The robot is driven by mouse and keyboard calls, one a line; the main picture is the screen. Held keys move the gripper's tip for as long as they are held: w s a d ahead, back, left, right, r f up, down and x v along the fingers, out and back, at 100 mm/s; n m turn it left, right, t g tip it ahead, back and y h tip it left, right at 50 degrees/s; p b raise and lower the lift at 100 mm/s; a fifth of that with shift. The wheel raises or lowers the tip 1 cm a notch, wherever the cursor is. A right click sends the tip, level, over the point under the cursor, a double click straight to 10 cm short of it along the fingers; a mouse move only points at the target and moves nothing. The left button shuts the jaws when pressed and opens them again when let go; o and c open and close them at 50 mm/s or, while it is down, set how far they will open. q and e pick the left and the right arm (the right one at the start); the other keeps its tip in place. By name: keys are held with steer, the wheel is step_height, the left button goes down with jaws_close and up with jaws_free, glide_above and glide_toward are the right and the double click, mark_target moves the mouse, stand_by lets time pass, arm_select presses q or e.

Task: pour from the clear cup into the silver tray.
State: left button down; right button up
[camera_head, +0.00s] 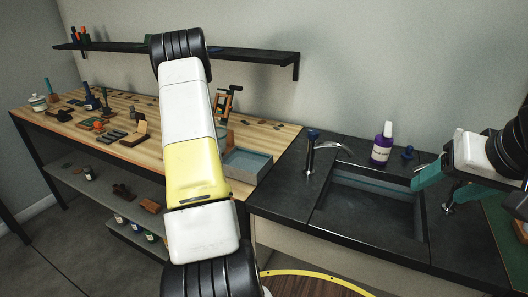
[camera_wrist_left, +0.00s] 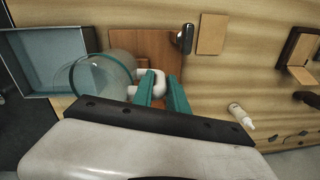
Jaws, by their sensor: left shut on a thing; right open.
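The clear cup (camera_wrist_left: 112,72) shows in the left wrist view, with a pale handle (camera_wrist_left: 157,80) on its right side. My left gripper (camera_wrist_left: 164,92) has its teal fingers closed at that handle. I cannot tell whether the cup is lifted or how far it tilts. The silver tray (camera_wrist_left: 40,87) is just left of the cup in this view. In the head view the tray (camera_head: 262,157) stands at the right end of the wooden bench, partly behind my left arm, which hides the left gripper. My right gripper (camera_head: 440,188) is open and empty at the right, near the sink.
The wooden bench (camera_head: 262,134) holds stamps, blocks and small tools to the left. A dark sink (camera_head: 375,205) with a tap (camera_head: 312,152) is right of the tray. A purple bottle (camera_head: 382,146) stands behind the sink. A black shelf (camera_head: 250,57) runs along the wall.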

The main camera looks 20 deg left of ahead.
arm_select(q)
steer(key=shift+d+r+y, duration=0.4)
steer(key=shift+r, duration=0.1)
steer(key=d+r+y, duration=0.4)
steer(key=y, duration=0.1)
steer(key=shift+s+d+t, duration=0.25)
steer(key=shift+s+t, duration=0.05)
stand_by(0.4)
steer(key=shift+r, duration=0.2)
steer(key=shift+d+r+y, duration=0.25)
steer(key=shift+y, duration=0.05)
steer(key=shift+d+r, duration=0.1)
steer(key=shift+s+d+f+y, duration=0.1)
steer(key=shift+d+f+y, duration=0.45)
steer(key=shift+y, duration=0.35)
stand_by(2.0)
steer(key=shift+s+d+r+y, duration=0.1)
steer(key=shift+d+r+y, duration=0.15)
steer(key=shift+d+y, duration=0.55)
stand_by(2.0)
